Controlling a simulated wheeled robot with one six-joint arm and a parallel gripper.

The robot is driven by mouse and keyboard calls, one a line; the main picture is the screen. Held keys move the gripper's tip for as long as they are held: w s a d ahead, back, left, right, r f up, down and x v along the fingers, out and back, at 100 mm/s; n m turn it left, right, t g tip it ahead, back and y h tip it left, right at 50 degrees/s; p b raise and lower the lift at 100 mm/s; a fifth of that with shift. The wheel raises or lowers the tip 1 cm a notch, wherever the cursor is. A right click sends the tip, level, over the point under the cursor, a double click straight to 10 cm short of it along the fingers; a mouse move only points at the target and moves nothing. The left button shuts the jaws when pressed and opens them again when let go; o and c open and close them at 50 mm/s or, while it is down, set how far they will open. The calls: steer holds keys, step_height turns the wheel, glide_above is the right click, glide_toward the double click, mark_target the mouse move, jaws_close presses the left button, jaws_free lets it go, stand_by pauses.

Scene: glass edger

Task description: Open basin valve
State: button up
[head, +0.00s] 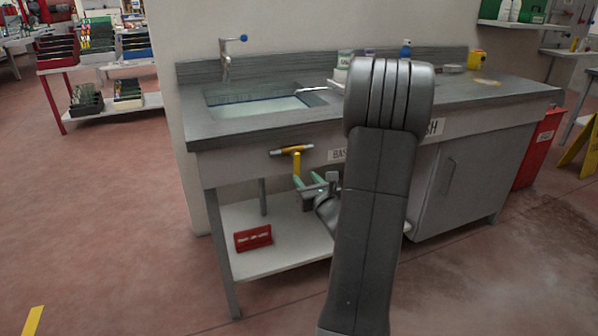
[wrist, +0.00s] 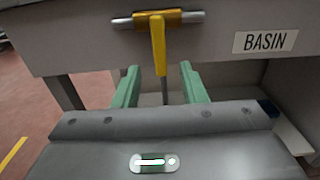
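The basin valve has a yellow lever (head: 297,163) hanging straight down from a short metal pipe (head: 291,150) under the counter front. In the wrist view the yellow lever (wrist: 158,45) hangs from the pipe (wrist: 187,17), left of a "BASIN" label (wrist: 265,41). My gripper (head: 310,182) has green fingers. In the wrist view my gripper (wrist: 160,80) is open, its fingers apart on either side of the lever's lower end in the picture. Whether the lever is in depth between the fingers I cannot tell. Nothing is held.
The basin (head: 262,104) with a tap (head: 228,58) is set in the grey counter above. A cabinet (head: 455,180) is to the right. My arm hides part of the counter front.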

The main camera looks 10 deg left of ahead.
mark_target(297, 168)
steer(key=x, duration=0.6)
steer(key=shift+w+a, duration=0.2)
jaws_close()
